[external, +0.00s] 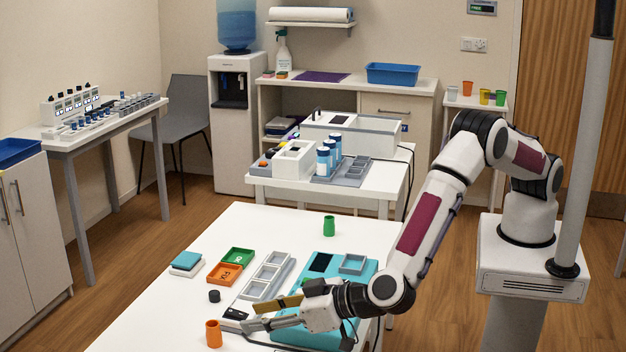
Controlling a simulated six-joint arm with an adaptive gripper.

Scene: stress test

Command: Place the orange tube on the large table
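An orange tube (213,334) stands upright near the front left part of the large white table (190,300). My gripper (254,317) is low over the table, to the right of the orange tube and apart from it. Its two fingers point left and are spread, with nothing visible between them. A black and white device lies under or beside the fingers and is partly hidden by them.
On the large table are a green tube (329,226), a black cap (214,296), green (238,257) and orange (225,274) trays, a grey rack (268,276) and a teal case (335,275). Bare tabletop lies at the back left. Another table with bottles (323,160) stands behind.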

